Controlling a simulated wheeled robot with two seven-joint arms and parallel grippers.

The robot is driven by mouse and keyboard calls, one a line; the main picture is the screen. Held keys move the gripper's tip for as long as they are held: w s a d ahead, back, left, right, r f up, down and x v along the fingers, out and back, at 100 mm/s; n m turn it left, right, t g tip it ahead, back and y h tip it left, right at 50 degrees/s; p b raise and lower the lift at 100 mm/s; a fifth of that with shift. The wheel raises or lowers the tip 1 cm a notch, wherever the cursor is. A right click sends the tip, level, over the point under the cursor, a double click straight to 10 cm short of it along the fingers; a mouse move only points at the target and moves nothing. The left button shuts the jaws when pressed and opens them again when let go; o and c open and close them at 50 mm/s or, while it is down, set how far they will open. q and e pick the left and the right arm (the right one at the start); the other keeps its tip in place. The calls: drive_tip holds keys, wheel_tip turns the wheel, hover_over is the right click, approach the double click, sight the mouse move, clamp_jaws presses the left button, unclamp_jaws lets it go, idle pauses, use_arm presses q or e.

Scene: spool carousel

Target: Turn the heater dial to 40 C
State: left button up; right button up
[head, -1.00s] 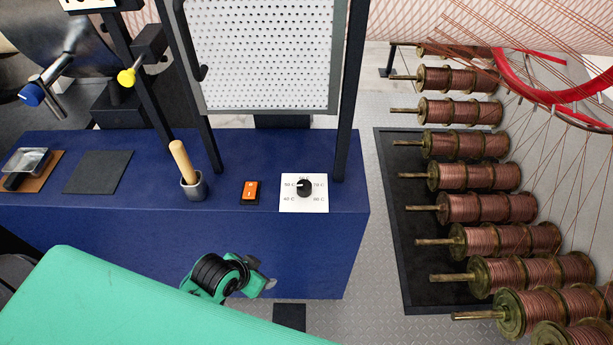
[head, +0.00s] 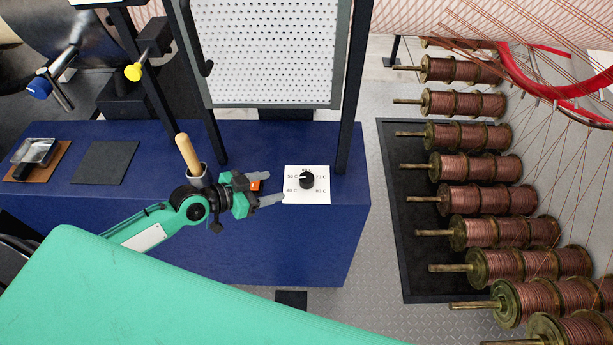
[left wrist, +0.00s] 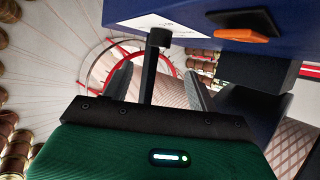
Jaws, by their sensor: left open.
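The heater dial (head: 307,181) is a black knob on a white square plate (head: 319,198) printed with temperatures, on the blue bench top. Its white mark points left, nearest the 50 C label, as far as I can tell. My left gripper (head: 267,188) is open and empty, just left of the plate, fingers pointing right toward the knob and apart from it. In the left wrist view the white plate (left wrist: 165,17) shows at the top, with a dark knob shape (left wrist: 159,38) ahead between the fingers. My right gripper is not in view.
An orange switch (head: 254,186) is partly hidden behind my left gripper. A wooden-handled tool (head: 188,153) stands in a cup close behind it. Dark frame posts (head: 350,110) rise behind the dial. Copper spools (head: 470,168) stand at the right, beyond the bench edge.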

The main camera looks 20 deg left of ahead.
sight(304, 179)
use_arm(q)
drive_tip(key=p+x, duration=0.3)
drive_tip(key=x, duration=0.9)
drive_tip(key=shift+w+d+f, duration=0.15)
drive_tip(key=shift+w+d, duration=0.05)
drive_tip(key=shift+d, duration=0.05)
